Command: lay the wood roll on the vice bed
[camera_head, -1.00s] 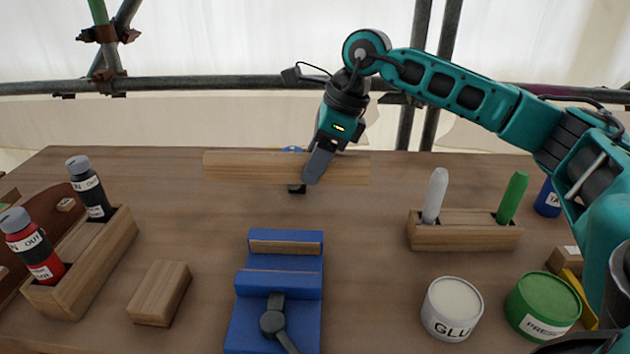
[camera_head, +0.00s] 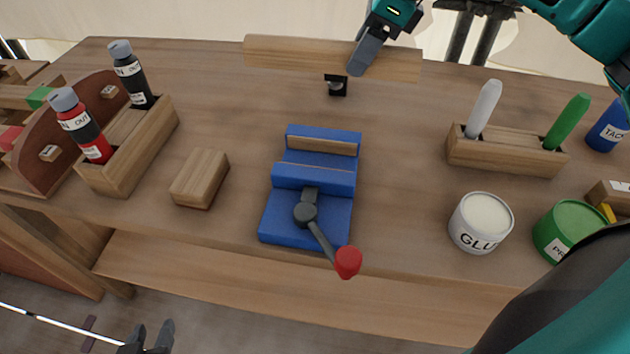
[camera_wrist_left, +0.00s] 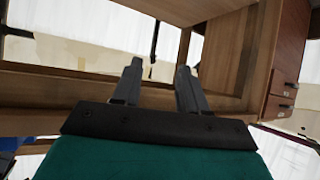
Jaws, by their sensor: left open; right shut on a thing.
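The wood roll (camera_head: 300,52), a long pale wooden bar, is held level above the back of the bench in the head view. My right gripper (camera_head: 360,66) is shut on it right of its middle. The blue vice (camera_head: 304,190) stands nearer on the bench, its bed bare, with a grey lever ending in a red knob. My left gripper (camera_head: 150,337) is at the bottom left, below the bench's front edge. It is open and empty, and its fingers stand apart in the left wrist view (camera_wrist_left: 159,72).
A small wooden block (camera_head: 199,178) and a bottle rack (camera_head: 128,160) stand left of the vice. A glue tub (camera_head: 480,222), a green tub (camera_head: 566,230) and a marker holder (camera_head: 508,150) stand right.

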